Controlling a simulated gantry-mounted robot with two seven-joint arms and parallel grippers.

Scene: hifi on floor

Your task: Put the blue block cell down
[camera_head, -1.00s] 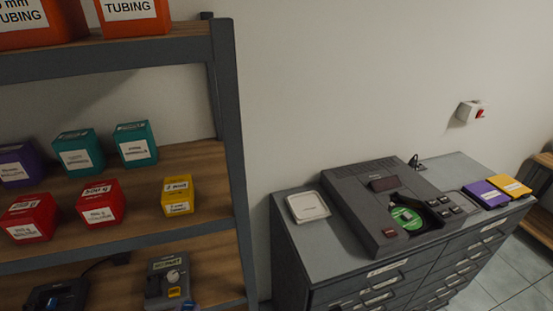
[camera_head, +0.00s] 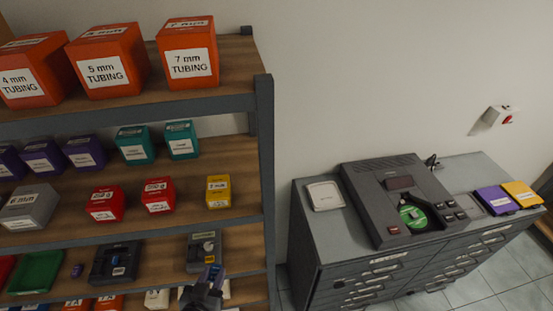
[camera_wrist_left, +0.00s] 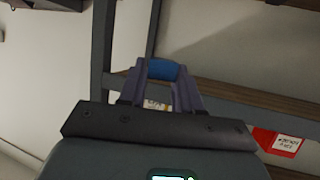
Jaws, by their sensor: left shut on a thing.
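My left gripper (camera_head: 211,275) shows at the bottom of the head view, in front of the lower shelves near the rack's right post. In the left wrist view, the blue block cell (camera_wrist_left: 163,69) sits between the fingertips of the same gripper (camera_wrist_left: 163,74), which is shut on it. The cell is held in the air, with the rack behind it. In the head view the cell is too small to make out clearly at the fingertips. My right gripper is not in view.
Behind the gripper, a grey device with a dial (camera_head: 204,252) stands on a shelf beside a dark device (camera_head: 115,262) and a green tray (camera_head: 36,272). Coloured boxes fill the upper shelves. A grey cabinet (camera_head: 318,246) bearing a dark machine (camera_head: 391,180) stands to the right.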

